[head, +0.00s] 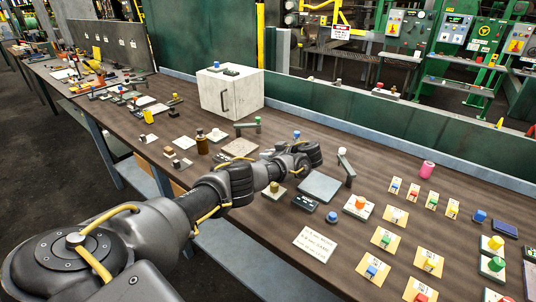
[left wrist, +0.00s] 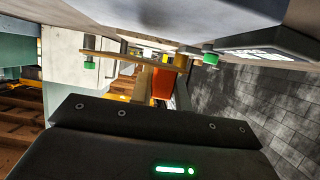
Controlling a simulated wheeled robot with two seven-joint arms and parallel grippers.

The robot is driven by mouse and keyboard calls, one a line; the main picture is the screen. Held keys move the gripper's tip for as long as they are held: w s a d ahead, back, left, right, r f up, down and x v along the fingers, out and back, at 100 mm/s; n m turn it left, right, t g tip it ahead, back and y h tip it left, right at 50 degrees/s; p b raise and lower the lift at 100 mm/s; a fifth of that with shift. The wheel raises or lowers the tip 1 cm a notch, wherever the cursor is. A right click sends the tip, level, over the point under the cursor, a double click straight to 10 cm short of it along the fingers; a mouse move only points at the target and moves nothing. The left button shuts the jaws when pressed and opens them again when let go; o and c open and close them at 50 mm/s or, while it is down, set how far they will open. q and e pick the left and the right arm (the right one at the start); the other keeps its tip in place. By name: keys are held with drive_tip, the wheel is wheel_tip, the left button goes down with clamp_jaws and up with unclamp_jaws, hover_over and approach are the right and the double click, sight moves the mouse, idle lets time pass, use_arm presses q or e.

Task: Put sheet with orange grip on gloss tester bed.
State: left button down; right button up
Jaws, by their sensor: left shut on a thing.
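My left arm reaches in from the left over the table, and my left gripper (head: 302,165) is at its far end, its fingertips mostly hidden by the arm. In the left wrist view an orange piece (left wrist: 163,82) shows between the fingers. The gripper is shut on it; it looks like the orange grip, but the sheet is not clearly seen. A white tile with an orange knob (head: 360,203) lies on the table right of the gripper. A flat grey plate (head: 319,187) lies between them; I cannot tell whether it is the gloss tester bed. My right gripper is not in view.
Several yellow cards with coloured grips (head: 385,238) lie at the right of the brown table. A white cabinet (head: 230,92) stands at the back. A post with a lever (head: 346,165) rises beside the grey plate.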

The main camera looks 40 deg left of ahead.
use_arm(q)
drive_tip(key=shift+f, duration=0.15)
drive_tip(key=shift+f+b, duration=0.45)
drive_tip(key=shift+f, duration=0.15)
drive_tip(key=c, duration=1.3)
unclamp_jaws()
drive_tip(key=shift+c, duration=0.2)
